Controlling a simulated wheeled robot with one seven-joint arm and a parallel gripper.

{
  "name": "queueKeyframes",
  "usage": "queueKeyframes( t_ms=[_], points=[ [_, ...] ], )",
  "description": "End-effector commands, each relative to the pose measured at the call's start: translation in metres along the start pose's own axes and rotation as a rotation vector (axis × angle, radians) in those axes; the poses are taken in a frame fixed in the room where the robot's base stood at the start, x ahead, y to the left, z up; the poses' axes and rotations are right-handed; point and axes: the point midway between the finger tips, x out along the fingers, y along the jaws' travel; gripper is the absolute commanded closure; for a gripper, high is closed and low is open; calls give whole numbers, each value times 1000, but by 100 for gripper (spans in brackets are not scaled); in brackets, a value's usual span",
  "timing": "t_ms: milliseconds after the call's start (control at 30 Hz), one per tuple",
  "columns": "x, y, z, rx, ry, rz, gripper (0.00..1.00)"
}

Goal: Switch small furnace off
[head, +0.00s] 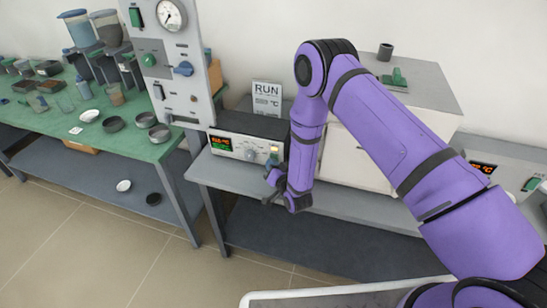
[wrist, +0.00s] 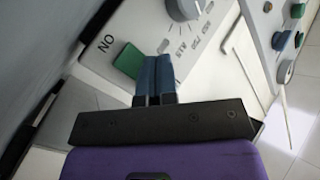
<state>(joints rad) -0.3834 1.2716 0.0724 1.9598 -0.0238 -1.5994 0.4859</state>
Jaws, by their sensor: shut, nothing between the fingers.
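The small furnace (head: 262,124) sits on the grey bench in the head view. It is dark on top with a light front panel, and its display (head: 234,144) is lit with red and green digits. A grey dial (head: 250,154) is on the panel; it also shows in the wrist view (wrist: 184,8). The green switch (wrist: 128,60) is in the wrist view, beside an "ON" label. My gripper (wrist: 154,78) has its blue fingers shut and empty, with the tips right beside the switch; I cannot tell whether they touch it. In the head view my gripper (head: 272,176) is at the panel's right end.
A RUN sign (head: 267,98) stands behind the furnace. A larger light furnace (head: 425,85) is partly hidden by my arm. Another lit panel (head: 485,167) is at far right. A grey control panel (head: 172,85) and a green table (head: 95,140) with dishes are at left.

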Motion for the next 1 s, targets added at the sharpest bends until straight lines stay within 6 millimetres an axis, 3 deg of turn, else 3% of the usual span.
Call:
queueKeyframes(
  t_ms=[1000],
  points=[
    [5, 4, -4, 0, 1, 0, 100]
  ],
)
